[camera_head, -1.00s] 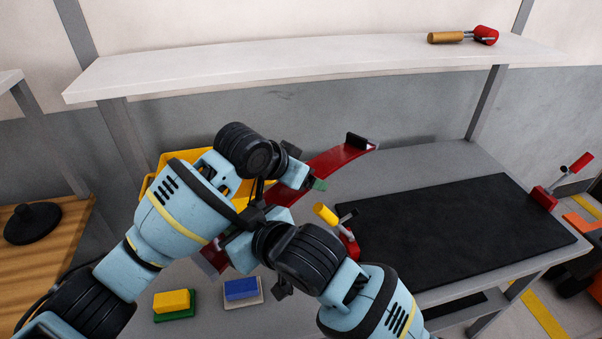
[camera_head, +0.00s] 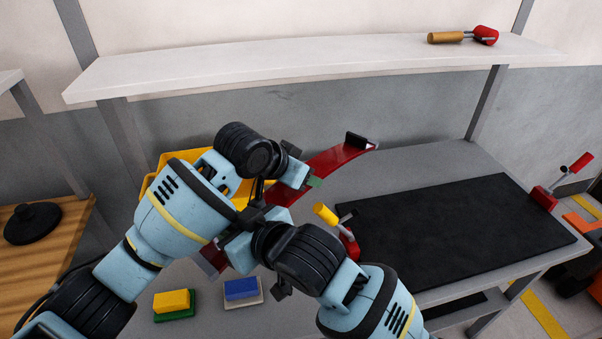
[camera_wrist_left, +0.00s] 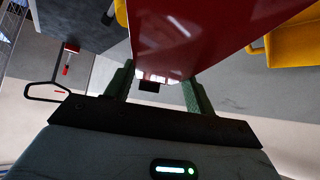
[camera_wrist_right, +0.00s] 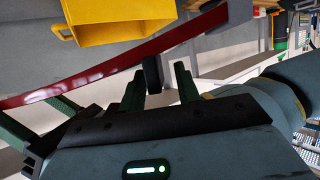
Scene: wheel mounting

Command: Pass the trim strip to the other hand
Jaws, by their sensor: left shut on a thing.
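The trim strip (camera_head: 338,160) is a long, curved, glossy red piece with a black block near its far end. It runs slantwise behind my two wrists, which hide its middle. My left gripper (camera_head: 304,180) is shut on it; in the left wrist view the strip (camera_wrist_left: 200,35) passes between the green fingers (camera_wrist_left: 158,85). My right gripper (camera_head: 214,256) is by the strip's near end, partly hidden. In the right wrist view its fingers (camera_wrist_right: 160,80) stand apart, with the strip (camera_wrist_right: 90,77) crossing close beyond their tips and a dark block showing between them.
A yellow bin (camera_head: 165,165) stands behind my left arm. A yellow block (camera_head: 171,301) and a blue block (camera_head: 241,288) lie at the front. A white shelf (camera_head: 290,62) spans the back.

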